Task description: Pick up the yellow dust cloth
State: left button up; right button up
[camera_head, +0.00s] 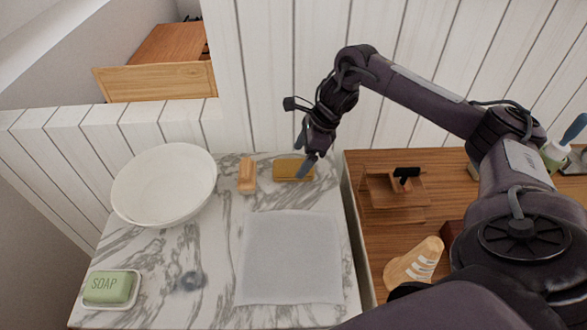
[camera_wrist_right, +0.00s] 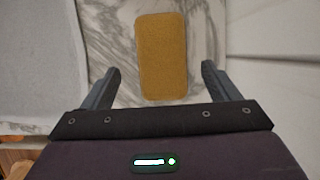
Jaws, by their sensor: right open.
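The yellow dust cloth (camera_head: 289,169) is a flat mustard-yellow rectangle. It lies on the marble top at the back, close to the white plank wall. In the right wrist view the cloth (camera_wrist_right: 162,55) lies lengthwise ahead of and between the two fingers. My right gripper (camera_head: 308,166) is just above the cloth's right end in the head view. In the right wrist view the right gripper (camera_wrist_right: 160,84) is open and empty, with a finger to either side of the cloth. My left gripper is not in view.
An orange-brown brush-like block (camera_head: 247,175) stands just left of the cloth. A white bowl (camera_head: 165,186), a green soap (camera_head: 108,287) and a grey cloth sheet (camera_head: 290,258) are on the marble top (camera_head: 215,235). A wooden desk (camera_head: 440,212) with a small stand (camera_head: 393,192) adjoins on the right.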

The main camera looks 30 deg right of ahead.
aim_at(294, 165)
jog(key=p+x, duration=0.1)
jog(key=x, duration=0.3)
jog(key=shift+w+r, duration=0.15)
jog(key=shift+w+a+f, duration=0.15)
jog(key=shift+f, duration=0.35)
jog(key=shift+f+b, duration=0.25)
jog(key=shift+b, duration=0.1)
jog(key=shift+c, duration=0.4)
jog(key=c, duration=1)
